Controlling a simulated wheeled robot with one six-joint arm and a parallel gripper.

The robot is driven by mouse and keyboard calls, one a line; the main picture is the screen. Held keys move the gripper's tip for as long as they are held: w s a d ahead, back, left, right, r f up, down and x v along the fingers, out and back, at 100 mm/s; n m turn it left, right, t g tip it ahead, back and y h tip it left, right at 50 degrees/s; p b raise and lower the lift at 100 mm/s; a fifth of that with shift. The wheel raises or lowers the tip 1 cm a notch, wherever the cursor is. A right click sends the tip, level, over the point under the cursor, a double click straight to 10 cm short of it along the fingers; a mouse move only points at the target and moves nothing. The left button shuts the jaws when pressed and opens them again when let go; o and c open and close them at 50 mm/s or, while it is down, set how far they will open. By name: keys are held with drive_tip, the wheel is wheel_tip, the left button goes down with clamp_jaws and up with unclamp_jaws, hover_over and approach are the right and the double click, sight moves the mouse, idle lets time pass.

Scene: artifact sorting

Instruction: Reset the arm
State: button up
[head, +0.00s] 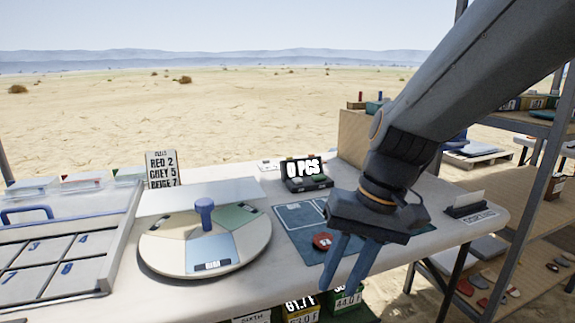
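My gripper (346,284) points down over the front right part of the white table (440,240). Its two blue fingers are spread apart, with nothing seen between them. The fingertips hang near the table's front edge, in front of a dark blue mat (297,222). A red round piece (323,241) lies on the mat just left of the fingers. My arm reaches in from the upper right and hides part of the mat and table.
A round turntable (160,255) with coloured sectors and a blue knob (205,212) stands left of the mat. A compartment tray (95,292) is at far left. A wooden box (353,140) and shelves (540,130) stand at right.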

drive_tip(key=s+f+n+h, duration=0.2)
drive_tip(key=s+n, duration=0.1)
drive_tip(key=s, duration=0.3)
drive_tip(key=d+r+m+h+p, duration=0.1)
drive_tip(key=d+r+m+p, duration=0.2)
drive_tip(key=d+r+p, duration=0.7)
drive_tip(key=r+p, duration=0.1)
drive_tip(key=p, duration=0.8)
drive_tip(key=shift+s+d+p, duration=0.15)
drive_tip(key=shift+s+p, duration=0.15)
drive_tip(key=shift+s, duration=0.05)
drive_tip(key=shift+d, duration=0.1)
